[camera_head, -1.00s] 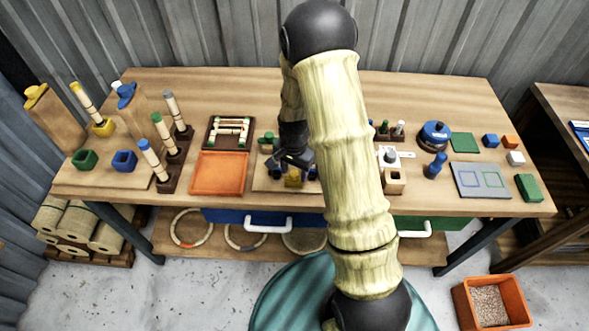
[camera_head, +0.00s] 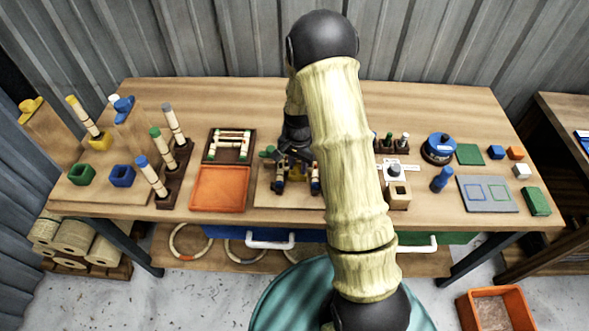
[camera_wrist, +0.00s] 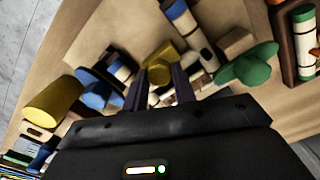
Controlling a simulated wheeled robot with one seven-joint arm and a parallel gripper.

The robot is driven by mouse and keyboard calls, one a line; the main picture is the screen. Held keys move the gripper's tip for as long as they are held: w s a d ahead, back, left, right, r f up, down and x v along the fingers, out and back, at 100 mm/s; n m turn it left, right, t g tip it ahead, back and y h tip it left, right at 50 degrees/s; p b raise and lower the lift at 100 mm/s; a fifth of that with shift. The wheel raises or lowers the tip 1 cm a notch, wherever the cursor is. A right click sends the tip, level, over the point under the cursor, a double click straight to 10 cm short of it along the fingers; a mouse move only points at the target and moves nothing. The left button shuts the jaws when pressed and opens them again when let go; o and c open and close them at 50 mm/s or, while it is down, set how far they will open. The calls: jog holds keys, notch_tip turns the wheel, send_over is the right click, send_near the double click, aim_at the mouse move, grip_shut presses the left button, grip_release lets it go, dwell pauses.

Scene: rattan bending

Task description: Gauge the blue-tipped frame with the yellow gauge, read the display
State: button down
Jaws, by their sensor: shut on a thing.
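My gripper (camera_head: 296,166) is over the board in the middle of the bench, partly hidden by my arm. In the wrist view its two fingers (camera_wrist: 161,88) are shut on the yellow gauge (camera_wrist: 158,68). The gauge also shows as a small yellow patch in the head view (camera_head: 297,172). The blue-tipped frame shows in the wrist view, with one blue end (camera_wrist: 174,10) at the top and another blue part (camera_wrist: 86,80) at the left. I cannot tell whether gauge and frame touch. No display reading is legible.
A green winged knob (camera_wrist: 248,66) is close right of the fingers in the wrist view. An orange tray (camera_head: 219,190) and a dark rack (camera_head: 229,145) lie left of the board. A white-topped block (camera_head: 397,192) and a blue round device (camera_head: 438,149) are on the right.

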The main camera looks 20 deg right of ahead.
aim_at(297, 169)
jog(key=shift+w+r, duration=0.15)
jog(key=shift+w, duration=0.2)
jog(key=shift+d, duration=0.2)
jog(key=c, duration=1.1)
grip_release()
jog(key=shift+s, duration=0.3)
jog(key=shift+s+a, duration=0.2)
jog(key=shift+a, duration=0.2)
jog(key=shift+d+r, duration=0.2)
jog(key=shift+d, duration=0.05)
jog(key=shift+r, duration=0.35)
jog(key=r, duration=0.5)
jog(key=r+b, duration=0.1)
jog(key=r, duration=0.4)
jog(key=r+b, duration=0.1)
jog(key=r, duration=0.5)
jog(key=shift+a, duration=0.3)
jog(key=shift+s, duration=0.1)
